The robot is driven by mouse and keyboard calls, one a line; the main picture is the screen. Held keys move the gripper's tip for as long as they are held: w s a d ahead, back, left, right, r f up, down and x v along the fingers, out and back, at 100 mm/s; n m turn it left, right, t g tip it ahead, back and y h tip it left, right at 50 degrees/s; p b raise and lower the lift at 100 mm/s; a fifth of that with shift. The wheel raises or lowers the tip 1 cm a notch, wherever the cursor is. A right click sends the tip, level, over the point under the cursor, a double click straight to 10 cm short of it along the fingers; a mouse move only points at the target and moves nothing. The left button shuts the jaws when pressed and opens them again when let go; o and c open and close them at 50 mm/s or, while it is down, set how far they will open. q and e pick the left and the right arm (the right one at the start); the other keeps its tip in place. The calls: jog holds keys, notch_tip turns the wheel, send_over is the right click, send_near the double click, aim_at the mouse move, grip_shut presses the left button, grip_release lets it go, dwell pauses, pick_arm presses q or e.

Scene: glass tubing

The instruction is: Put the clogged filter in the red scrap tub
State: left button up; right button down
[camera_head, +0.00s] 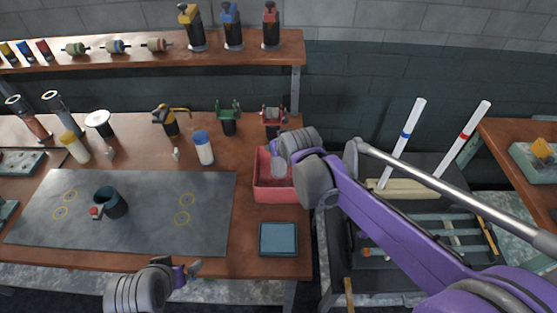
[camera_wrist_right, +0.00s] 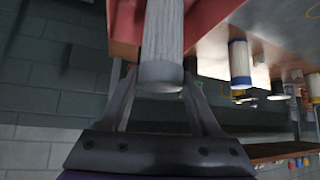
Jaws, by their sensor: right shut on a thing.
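The red scrap tub (camera_head: 276,194) stands on the right end of the brown bench in the head view. My right gripper is at the tub, mostly hidden behind my wrist in that view. In the right wrist view my right gripper (camera_wrist_right: 158,88) is shut on a pale cylindrical filter (camera_wrist_right: 164,35) with a grey end. The red tub wall (camera_wrist_right: 123,28) shows behind and beside the filter there. I cannot tell how far the filter reaches into the tub. My left gripper (camera_head: 187,272) is open and empty at the bench's front edge.
A dark mat (camera_head: 145,225) with a dark cup (camera_head: 111,202) covers the bench's front. A blue-capped white cylinder (camera_head: 203,150) stands left of the tub, and a blue pad (camera_head: 279,238) lies in front. A dark cart (camera_head: 425,225) is to the right.

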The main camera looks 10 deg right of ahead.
jog(key=shift+w+f, duration=0.15)
jog(key=shift+f, duration=2.35)
jog(key=shift+f, duration=0.15)
jog(key=shift+c, duration=0.5)
grip_release()
jog(key=shift+r, duration=0.25)
jog(key=a+v, duration=0.1)
jog(key=v, duration=1.1)
jog(key=s+d+f+g, duration=0.1)
jog(key=s+d+f, duration=0.2)
jog(key=s, duration=0.6)
jog(key=s+d+f+g, duration=0.2)
jog(key=s+f, duration=0.4)
jog(key=s, duration=0.4)
jog(key=shift+d+f+m+h, duration=0.4)
jog(key=shift+d, duration=0.4)
